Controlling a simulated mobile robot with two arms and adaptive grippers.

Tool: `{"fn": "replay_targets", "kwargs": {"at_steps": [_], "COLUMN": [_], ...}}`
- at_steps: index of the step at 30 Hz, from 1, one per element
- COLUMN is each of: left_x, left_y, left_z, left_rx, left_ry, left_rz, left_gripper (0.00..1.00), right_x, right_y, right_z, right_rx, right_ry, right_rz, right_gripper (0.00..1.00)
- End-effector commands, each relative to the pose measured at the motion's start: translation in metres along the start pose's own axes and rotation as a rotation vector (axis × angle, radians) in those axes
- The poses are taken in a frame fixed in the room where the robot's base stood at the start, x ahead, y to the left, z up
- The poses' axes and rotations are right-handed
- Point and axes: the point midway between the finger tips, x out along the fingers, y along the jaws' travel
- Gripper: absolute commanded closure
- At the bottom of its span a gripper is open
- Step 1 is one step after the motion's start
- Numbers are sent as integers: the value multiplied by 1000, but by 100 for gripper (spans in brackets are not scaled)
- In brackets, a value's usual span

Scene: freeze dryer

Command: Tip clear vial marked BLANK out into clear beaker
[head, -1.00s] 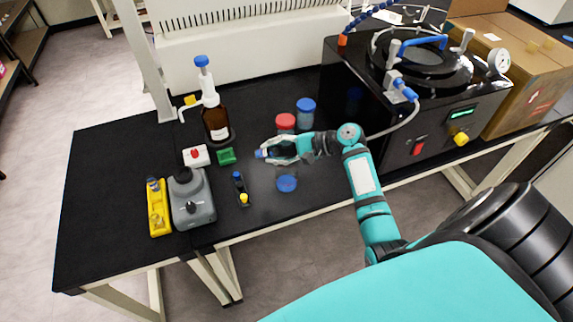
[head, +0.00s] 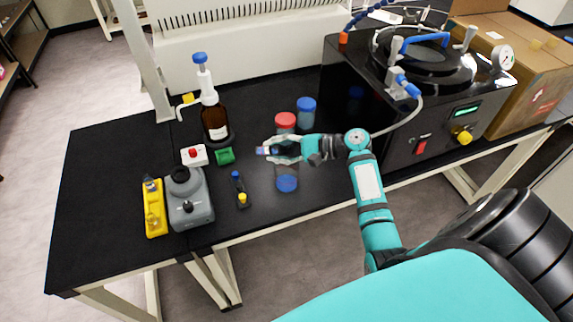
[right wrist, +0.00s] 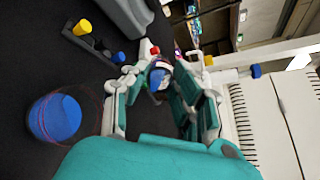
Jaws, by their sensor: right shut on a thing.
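My right gripper (head: 276,150) is shut on a small vial (head: 262,151) with a blue part showing at its end, held sideways above the table. In the right wrist view the vial (right wrist: 158,78) sits between the fingers of my right gripper (right wrist: 160,88); no marking on it can be read. A clear beaker (head: 287,172) with blue at its bottom stands just below and in front of the gripper. In the right wrist view the beaker (right wrist: 88,100) is off to the left of the fingers, apart from the vial. My left gripper is not in view.
A small rack (head: 240,190) with blue and yellow caps stands left of the beaker. A red-capped jar (head: 285,120) and a blue-capped jar (head: 306,105) are behind the gripper. A grey device (head: 190,203), amber bottle (head: 215,122) and black machine (head: 400,125) flank the area.

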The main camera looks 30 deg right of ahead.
Motion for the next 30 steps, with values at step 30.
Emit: {"fn": "replay_targets", "kwargs": {"at_steps": [30], "left_x": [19], "left_y": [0], "left_z": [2], "left_rx": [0], "left_ry": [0], "left_rz": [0], "left_gripper": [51], "right_x": [-7], "right_y": [1], "right_z": [-1], "right_rx": [0], "right_ry": [-76], "right_rz": [-97], "right_gripper": [97]}}
